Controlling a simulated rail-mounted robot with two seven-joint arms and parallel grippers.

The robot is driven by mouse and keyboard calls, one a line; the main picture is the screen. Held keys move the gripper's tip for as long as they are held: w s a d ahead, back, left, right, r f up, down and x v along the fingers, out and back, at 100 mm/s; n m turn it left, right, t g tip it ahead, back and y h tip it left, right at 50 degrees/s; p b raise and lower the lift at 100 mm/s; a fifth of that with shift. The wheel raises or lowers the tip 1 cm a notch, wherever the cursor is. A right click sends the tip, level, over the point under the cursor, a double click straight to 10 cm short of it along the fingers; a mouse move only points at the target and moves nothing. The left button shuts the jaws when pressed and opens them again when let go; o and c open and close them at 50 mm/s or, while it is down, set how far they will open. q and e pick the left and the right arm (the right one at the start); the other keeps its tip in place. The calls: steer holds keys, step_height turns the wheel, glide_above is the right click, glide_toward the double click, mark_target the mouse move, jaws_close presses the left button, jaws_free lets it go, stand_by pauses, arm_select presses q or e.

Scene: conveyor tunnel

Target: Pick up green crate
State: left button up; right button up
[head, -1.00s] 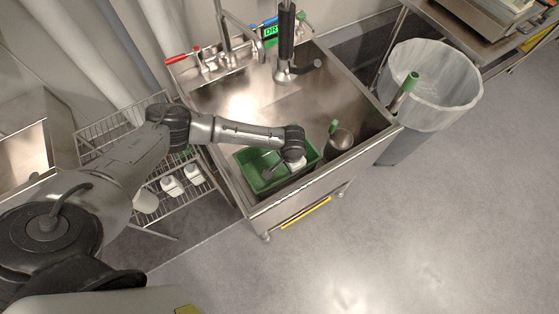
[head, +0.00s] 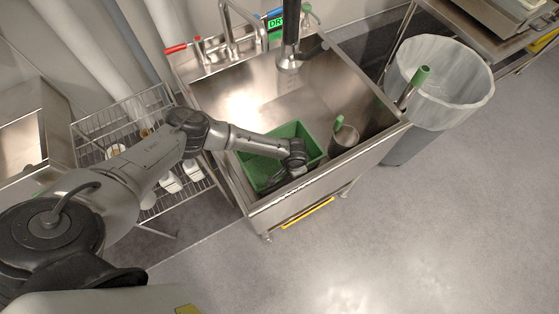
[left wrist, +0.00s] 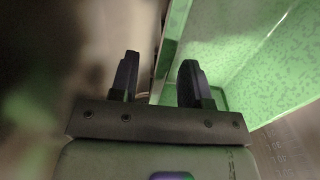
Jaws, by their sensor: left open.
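The green crate (head: 262,166) sits in the steel sink basin, near its front left side. My left arm reaches in from the left, and its wrist is over the crate's front right part. My left gripper (left wrist: 157,82) is open in the left wrist view. The wall of the green crate (left wrist: 171,50) shows behind and between its two dark fingers; I cannot tell whether they touch it. The gripper's fingertips are hard to make out in the head view. My right gripper is not in view.
The steel sink (head: 352,160) surrounds the crate with raised edges. A metal cup with a green-handled tool (head: 338,125) stands right of the crate. A hanging sprayer (head: 290,55) is above the basin. A wire rack (head: 120,115) stands at left and a lined bin (head: 440,90) at right.

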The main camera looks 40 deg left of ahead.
arm_select(q)
steer(key=shift+f, duration=0.15)
steer(key=shift+c, duration=0.2)
jaws_close()
stand_by(1.2)
